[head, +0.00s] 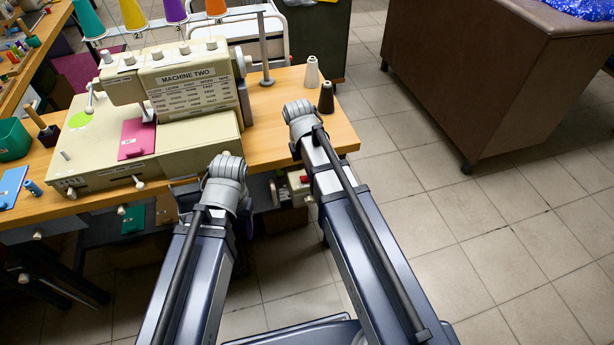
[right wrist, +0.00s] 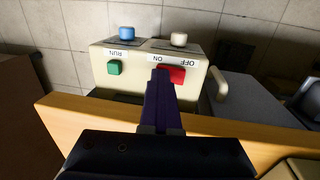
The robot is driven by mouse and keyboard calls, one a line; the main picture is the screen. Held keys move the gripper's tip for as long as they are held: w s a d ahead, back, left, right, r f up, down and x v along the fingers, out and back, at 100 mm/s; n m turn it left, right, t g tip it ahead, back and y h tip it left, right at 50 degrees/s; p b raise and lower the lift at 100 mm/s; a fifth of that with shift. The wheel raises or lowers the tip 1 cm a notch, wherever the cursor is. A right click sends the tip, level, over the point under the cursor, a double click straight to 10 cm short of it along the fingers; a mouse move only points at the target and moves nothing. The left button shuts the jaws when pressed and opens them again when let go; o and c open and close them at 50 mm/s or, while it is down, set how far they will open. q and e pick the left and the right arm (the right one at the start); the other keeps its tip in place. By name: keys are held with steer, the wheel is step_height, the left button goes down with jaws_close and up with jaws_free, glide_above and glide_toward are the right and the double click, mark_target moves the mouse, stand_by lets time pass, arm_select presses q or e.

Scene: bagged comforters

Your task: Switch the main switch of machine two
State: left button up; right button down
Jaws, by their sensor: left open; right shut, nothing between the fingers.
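Machine two (head: 185,80) is a cream sewing machine with a "MACHINE TWO" label, standing on the wooden table. A cream switch box (right wrist: 138,76) fills the middle of the right wrist view, just beyond the table edge. It carries a red switch (right wrist: 178,76) under an upside-down ON/OFF label and a green button (right wrist: 114,67) by a RUN label. My right gripper (right wrist: 163,78) is shut and empty; its purple tip overlaps the red switch's ON-side end. Contact cannot be told. My left gripper (head: 247,225) is open, mostly hidden under its forearm, near the table's front edge.
A blue knob (right wrist: 127,33) and a white knob (right wrist: 179,39) stand on the box. A white cone (head: 312,73) and a black cone (head: 326,98) stand near the table's right corner. A brown counter (head: 480,70) is at right; the floor between is clear.

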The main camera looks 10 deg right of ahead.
steer(key=r+p, duration=0.1)
steer(key=r, duration=0.1)
steer(key=r+p, duration=0.1)
steer(key=shift+a+r+p, duration=0.2)
steer(key=shift+a+p, duration=0.1)
steer(key=shift+p, duration=0.05)
steer(key=shift+r+p, duration=0.5)
steer(key=shift+p, duration=0.05)
steer(key=shift+w+r, duration=0.1)
step_height(320, 180, up, 8)
steer(key=a+p, duration=0.1)
steer(key=p, duration=0.7)
steer(key=s+a+n, duration=0.1)
steer(key=s+a, duration=0.3)
steer(key=s, duration=0.3)
steer(key=s+a+r+n+p, duration=0.1)
steer(key=s+a+n, duration=0.1)
steer(key=s+a, duration=0.3)
steer(key=shift+s, duration=1.15)
steer(key=shift+r, duration=0.1)
